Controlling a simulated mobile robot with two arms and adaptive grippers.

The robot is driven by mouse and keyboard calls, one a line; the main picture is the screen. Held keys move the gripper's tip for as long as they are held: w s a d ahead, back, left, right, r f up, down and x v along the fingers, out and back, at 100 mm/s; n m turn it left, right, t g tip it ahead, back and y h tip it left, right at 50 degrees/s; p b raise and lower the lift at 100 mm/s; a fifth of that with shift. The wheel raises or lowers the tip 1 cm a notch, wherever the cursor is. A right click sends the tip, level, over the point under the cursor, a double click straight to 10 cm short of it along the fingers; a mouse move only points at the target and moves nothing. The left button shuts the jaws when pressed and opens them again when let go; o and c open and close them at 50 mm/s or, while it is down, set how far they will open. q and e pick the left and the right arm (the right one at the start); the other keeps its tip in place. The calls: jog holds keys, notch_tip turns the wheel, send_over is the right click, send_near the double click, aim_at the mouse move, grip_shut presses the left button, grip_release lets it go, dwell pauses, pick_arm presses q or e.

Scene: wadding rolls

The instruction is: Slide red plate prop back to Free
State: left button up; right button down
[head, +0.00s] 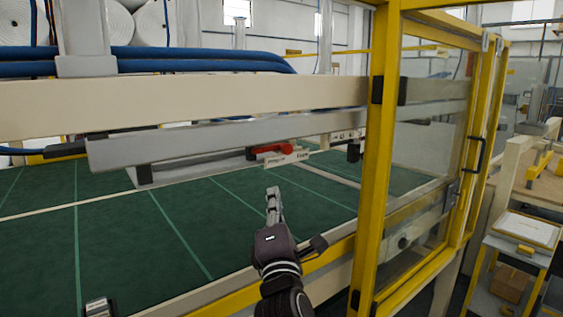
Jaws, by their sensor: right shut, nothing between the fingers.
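A red plate prop (271,149) sits under the grey horizontal beam, near the middle of the head view. A pale label strip (288,158) with small lettering, too small to read for sure, lies just in front of and below it. My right gripper (272,190) is shut and empty. It points up and away over the green bed, below the red prop in the picture and apart from it. A piece of my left gripper (100,307) seems to show at the bottom left edge, mostly cut off; its jaws cannot be made out.
A green bed (120,240) with pale lines spreads below the beam (220,138). A yellow post (375,150) and glazed yellow-framed door (425,150) stand close on the right. Blue hoses (160,60) run above. A small stand (525,235) is at far right.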

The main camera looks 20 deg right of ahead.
jog(key=p, duration=0.3)
send_near(280, 148)
jog(key=w+a, duration=0.2)
jog(key=w+d, duration=0.1)
jog(key=d+r+p, duration=0.1)
jog(key=d, duration=0.1)
jog(key=shift+w+r+p, duration=0.2)
jog(key=shift+w+p, duration=0.1)
jog(key=shift+w, duration=0.05)
jog(key=d, duration=0.1)
jog(key=w+d, duration=0.1)
jog(key=d, duration=0.1)
jog(key=w+d+p, duration=0.1)
jog(key=d, duration=0.1)
